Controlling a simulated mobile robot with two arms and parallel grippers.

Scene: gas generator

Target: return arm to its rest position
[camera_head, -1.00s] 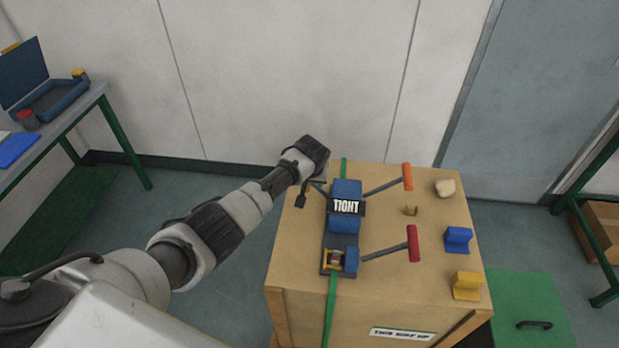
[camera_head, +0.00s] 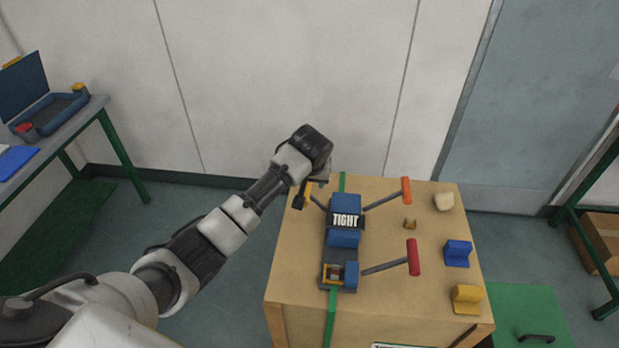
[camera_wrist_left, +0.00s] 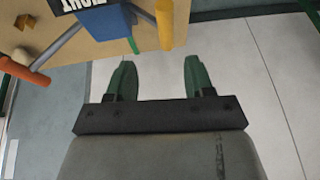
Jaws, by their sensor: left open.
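My left arm reaches in from the left in the head view, with its wrist above the far left corner of a wooden crate (camera_head: 290,285). My left gripper (camera_wrist_left: 155,68) shows in the left wrist view with its two green fingers apart and nothing between them. In the head view the fingers are mostly hidden behind the wrist. A blue device marked "TIGHT" (camera_head: 344,236) sits on the crate along a green strap (camera_head: 331,318). An orange-tipped lever (camera_head: 406,190) and a red-tipped lever (camera_head: 413,257) stick out to its right. My right gripper is not in view.
On the crate's right are a pale lump (camera_head: 444,201), a blue block (camera_head: 457,253) and a yellow block (camera_head: 466,299). A table with an open blue case (camera_head: 55,112) stands at left. A wall is behind the crate. Floor between table and crate is open.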

